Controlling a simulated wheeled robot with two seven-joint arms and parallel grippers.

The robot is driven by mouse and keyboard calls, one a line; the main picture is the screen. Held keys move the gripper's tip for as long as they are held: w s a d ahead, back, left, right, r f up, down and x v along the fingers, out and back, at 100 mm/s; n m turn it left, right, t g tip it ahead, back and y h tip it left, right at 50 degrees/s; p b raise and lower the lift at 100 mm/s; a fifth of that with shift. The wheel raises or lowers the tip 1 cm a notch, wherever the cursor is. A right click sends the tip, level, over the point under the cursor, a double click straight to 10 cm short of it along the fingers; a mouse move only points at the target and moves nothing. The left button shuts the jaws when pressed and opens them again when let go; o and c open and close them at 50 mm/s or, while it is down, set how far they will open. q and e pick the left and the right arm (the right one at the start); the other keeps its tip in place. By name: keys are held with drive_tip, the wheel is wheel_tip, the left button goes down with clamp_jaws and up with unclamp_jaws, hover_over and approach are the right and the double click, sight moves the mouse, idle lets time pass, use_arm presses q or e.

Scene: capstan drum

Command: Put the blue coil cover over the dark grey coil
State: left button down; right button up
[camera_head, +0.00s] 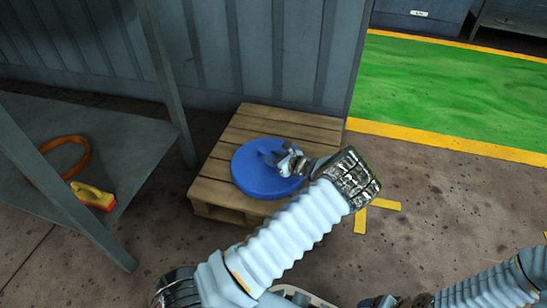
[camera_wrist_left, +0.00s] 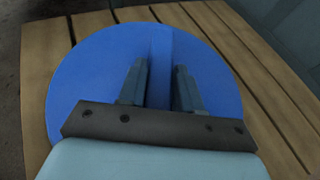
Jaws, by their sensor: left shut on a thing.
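The blue coil cover (camera_head: 254,182) is a round disc that lies over the wooden pallet, with a thin raised fin on its top. My left gripper (camera_head: 277,160) reaches it from the right and is shut on the fin. In the left wrist view the cover (camera_wrist_left: 85,85) fills the middle, and the fin runs between the two fingers of my left gripper (camera_wrist_left: 160,78). I see no dark grey coil in either view; whether it is under the cover I cannot tell. My right gripper (camera_head: 380,300) is partly cut off at the bottom edge, and its jaws are unclear.
The wooden pallet (camera_head: 215,190) stands against a grey corrugated wall (camera_head: 260,55). A grey metal shelf (camera_head: 130,130) at the left holds an orange ring (camera_head: 78,142) and a yellow-red tool (camera_head: 92,196). Open floor lies to the right, with yellow markings and a green area (camera_head: 450,95).

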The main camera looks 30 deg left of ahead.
use_arm(q)
drive_tip(key=shift+f, duration=0.25)
drive_tip(key=c, duration=0.7)
unclamp_jaws()
drive_tip(key=p+v, duration=0.2)
drive_tip(key=v, duration=1)
drive_tip(key=shift+d+r+p, duration=0.2)
drive_tip(key=shift+p, duration=0.15)
drive_tip(key=shift+s+d+r, duration=0.2)
drive_tip(key=shift+s+d, duration=0.05)
drive_tip(key=shift+d, duration=0.35)
drive_tip(key=shift+s, duration=0.1)
